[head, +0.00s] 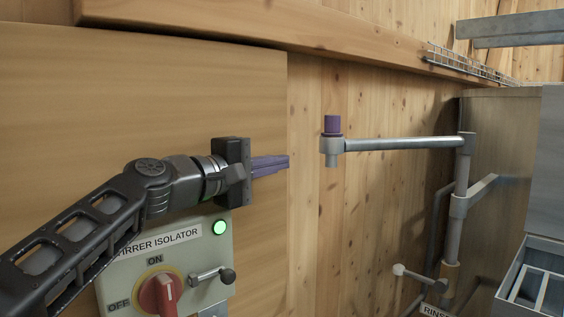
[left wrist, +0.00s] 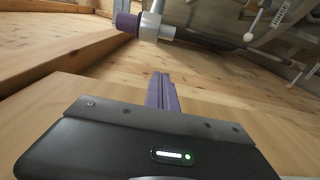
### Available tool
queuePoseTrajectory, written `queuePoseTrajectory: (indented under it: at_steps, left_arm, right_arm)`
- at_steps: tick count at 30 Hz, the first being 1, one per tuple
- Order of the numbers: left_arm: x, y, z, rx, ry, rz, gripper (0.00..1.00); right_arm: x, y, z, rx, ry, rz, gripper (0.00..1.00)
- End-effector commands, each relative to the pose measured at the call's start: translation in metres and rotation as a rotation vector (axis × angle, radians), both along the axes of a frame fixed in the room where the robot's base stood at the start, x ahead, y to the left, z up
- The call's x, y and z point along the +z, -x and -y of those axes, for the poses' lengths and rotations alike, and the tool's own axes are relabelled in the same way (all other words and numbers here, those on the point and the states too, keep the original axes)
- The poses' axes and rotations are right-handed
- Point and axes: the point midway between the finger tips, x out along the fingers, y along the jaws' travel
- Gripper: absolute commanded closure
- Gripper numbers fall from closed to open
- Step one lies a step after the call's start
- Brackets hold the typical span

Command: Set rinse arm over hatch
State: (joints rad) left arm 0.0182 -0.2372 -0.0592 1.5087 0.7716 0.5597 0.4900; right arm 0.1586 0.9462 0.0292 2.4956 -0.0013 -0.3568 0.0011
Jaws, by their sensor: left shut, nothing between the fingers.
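The rinse arm (head: 405,143) is a grey horizontal pipe on an upright post (head: 460,195) at the right in the head view. Its free end at the left carries a purple knob (head: 332,125) on top and a short nozzle (head: 331,160) pointing down. The purple knob also shows at the top of the left wrist view (left wrist: 127,22). My left gripper (head: 287,161) has purple fingers, shut and empty, pointing right. It is left of the knob and apart from it. My right gripper is out of view. I cannot clearly identify the hatch.
A stirrer isolator box (head: 190,262) with a red switch (head: 158,294), a lit green lamp (head: 220,227) and a small lever (head: 212,275) is below my left gripper. A grey metal housing (head: 525,280) with an open-framed top stands at the right. A wooden beam (head: 260,25) crosses above.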

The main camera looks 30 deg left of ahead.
Motion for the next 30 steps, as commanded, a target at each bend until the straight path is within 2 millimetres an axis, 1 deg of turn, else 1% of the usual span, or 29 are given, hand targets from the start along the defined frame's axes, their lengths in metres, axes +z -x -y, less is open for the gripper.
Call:
queuePoseTrajectory:
  at_steps: [5,13,15,21,30]
  left_arm:
    - [0.001,-0.029,0.010,-0.002,-0.001,-0.004,1.00]
    - [0.002,-0.081,0.029,-0.004,0.001,-0.003,1.00]
    - [0.003,-0.070,0.038,-0.003,0.000,0.001,1.00]
    - [0.001,-0.057,0.055,-0.001,-0.001,0.000,1.00]
    - [0.000,-0.054,0.059,-0.001,-0.001,-0.001,1.00]
  right_arm:
    - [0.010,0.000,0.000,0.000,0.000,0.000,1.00]
    - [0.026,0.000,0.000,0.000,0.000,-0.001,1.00]
    - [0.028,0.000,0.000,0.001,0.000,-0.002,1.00]
    - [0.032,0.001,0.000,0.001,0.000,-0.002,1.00]
    - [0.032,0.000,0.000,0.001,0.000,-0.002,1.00]
